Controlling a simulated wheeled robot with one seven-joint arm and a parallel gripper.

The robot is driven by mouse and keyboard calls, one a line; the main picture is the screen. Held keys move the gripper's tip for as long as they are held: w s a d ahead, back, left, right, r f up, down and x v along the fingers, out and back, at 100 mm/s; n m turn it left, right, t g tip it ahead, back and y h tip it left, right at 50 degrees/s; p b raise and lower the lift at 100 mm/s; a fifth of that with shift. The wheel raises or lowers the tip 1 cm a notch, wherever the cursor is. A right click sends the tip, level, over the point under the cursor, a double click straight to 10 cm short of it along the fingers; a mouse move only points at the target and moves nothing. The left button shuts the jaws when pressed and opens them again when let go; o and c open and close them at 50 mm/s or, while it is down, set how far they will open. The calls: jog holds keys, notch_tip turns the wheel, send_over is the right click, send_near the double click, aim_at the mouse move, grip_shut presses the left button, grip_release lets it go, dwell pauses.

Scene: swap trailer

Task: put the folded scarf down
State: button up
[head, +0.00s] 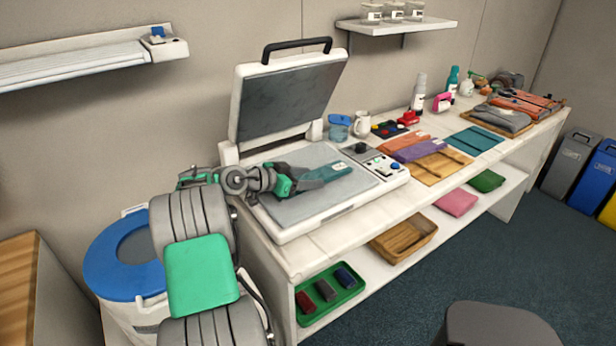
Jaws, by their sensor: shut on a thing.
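My gripper (320,174) reaches in from the left over the open press. It is shut on a teal folded cloth with a small pale mark, which looks like the folded scarf (335,171). Part of the scarf is hidden behind the fingers. The scarf is over the grey lower plate (300,208) of the press; I cannot tell whether it touches the plate. The press lid (290,98) stands raised behind it.
Right of the press, the white bench holds orange and purple folded cloths (416,151), a tan mat (444,168), a teal cloth (474,140) and bottles (419,92). A blue-lidded bin (100,262) stands left. The lower shelf holds a green tray (330,310) and a wooden tray (428,236).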

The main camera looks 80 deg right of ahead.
jog(key=shift+f, duration=0.1)
jog(key=shift+f+b, duration=0.15)
jog(key=shift+b, duration=0.15)
jog(key=o, duration=1.4)
jog(key=shift+w+a+r, duration=0.15)
jog(key=shift+w+r, duration=0.05)
jog(key=shift+r, duration=0.1)
jog(key=v, duration=1.1)
jog(key=shift+w+a+r+b, duration=0.1)
jog(key=shift+a+b, duration=0.15)
jog(key=shift+b, duration=0.05)
